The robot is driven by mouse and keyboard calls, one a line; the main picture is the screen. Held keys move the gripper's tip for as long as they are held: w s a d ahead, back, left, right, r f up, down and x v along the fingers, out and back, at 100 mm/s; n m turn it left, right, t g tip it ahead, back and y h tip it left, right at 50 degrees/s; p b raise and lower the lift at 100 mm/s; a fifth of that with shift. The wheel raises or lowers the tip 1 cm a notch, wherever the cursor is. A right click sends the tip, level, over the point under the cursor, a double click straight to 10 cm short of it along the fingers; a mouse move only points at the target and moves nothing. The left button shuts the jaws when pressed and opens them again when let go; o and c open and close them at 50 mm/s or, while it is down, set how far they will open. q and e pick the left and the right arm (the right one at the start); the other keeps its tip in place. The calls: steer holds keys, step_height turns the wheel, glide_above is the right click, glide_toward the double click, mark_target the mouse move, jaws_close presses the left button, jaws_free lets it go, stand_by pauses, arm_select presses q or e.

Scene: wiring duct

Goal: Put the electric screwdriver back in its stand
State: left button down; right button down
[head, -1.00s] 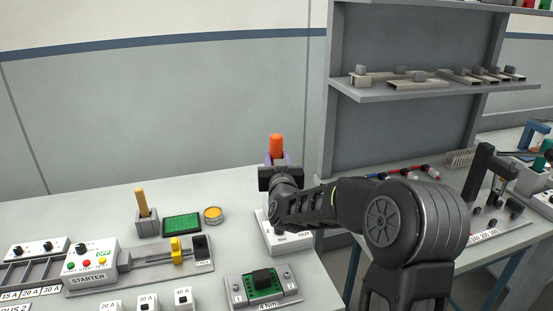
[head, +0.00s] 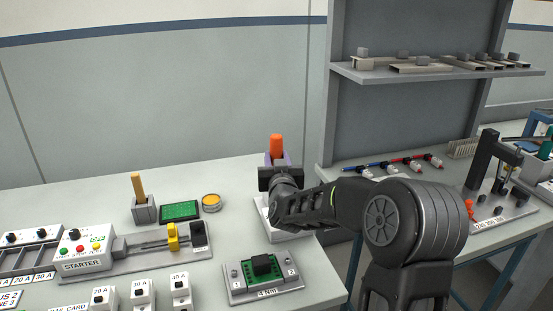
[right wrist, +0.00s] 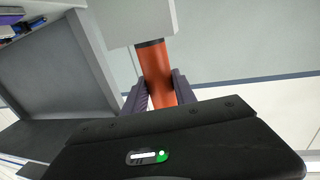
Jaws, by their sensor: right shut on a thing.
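The electric screwdriver (head: 276,145) shows as an orange upright handle above my right gripper (head: 277,160). My right gripper is shut on it, with its purple fingers on either side. In the right wrist view the orange handle (right wrist: 157,72) passes between the fingers (right wrist: 160,92) and has a dark band at its end. A pale grey block (right wrist: 138,20) adjoins that band; I cannot tell whether it is part of the tool or the stand. A white box-like stand (head: 292,236) shows below the gripper, largely hidden by my wrist. My left gripper is not in view.
A green board holder (head: 263,272) stands in front of the white stand. A starter panel (head: 82,250), a green board (head: 180,211) and a yellow round tin (head: 211,202) lie to the left. A grey shelf unit (head: 400,110) rises at the right behind my arm.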

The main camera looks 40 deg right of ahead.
steer(key=shift+f, duration=0.25)
steer(key=c, duration=0.9)
jaws_free()
steer(key=shift+b+v, duration=0.6)
steer(key=shift+v, duration=3.3)
